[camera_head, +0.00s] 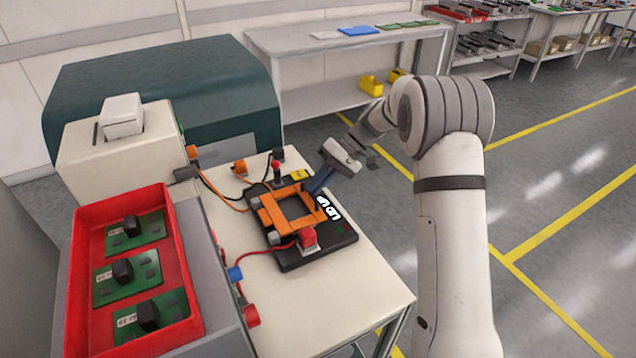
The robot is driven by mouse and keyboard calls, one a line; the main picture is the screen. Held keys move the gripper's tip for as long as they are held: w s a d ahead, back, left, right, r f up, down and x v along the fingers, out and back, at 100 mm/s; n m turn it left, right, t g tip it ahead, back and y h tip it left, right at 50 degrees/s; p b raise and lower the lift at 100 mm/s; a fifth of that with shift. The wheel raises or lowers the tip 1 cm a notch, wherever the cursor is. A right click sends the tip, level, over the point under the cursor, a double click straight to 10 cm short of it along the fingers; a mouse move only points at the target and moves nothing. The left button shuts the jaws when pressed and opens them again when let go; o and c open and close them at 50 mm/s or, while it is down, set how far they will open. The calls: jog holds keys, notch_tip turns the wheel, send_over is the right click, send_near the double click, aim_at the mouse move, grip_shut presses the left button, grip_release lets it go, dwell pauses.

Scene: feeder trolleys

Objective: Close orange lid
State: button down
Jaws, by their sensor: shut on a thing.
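The orange lid (273,216) is a square frame with an open middle. It sits over a black test fixture (290,263) on the cream table, and looks low and close to flat. Whether it lies fully down on the fixture cannot be told. My gripper (316,190) reaches in from the upper right and is shut on the lid at its right side. The fingertips and the exact grip point are small and partly hidden. White lettering shows on the fixture just right of the lid.
A red tray (180,198) with green boards stands at the left. A red-black lever (277,172) and a red connector (308,238) with cables are close to the lid. The table's front right (350,295) is clear. A white bench (290,45) stands behind.

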jog(key=shift+d+f, duration=0.2)
jog(key=shift+f, duration=0.15)
jog(key=c, duration=1.8)
grip_release()
jog(key=shift+w+f, duration=0.1)
jog(key=o, duration=0.3)
jog(key=shift+a, duration=0.1)
jog(key=shift+w, duration=0.1)
jog(key=v, duration=0.7)
jog(key=shift+w+d+r+b, duration=0.15)
jog(key=shift+d+r+b, duration=0.15)
jog(key=shift+b, duration=0.1)
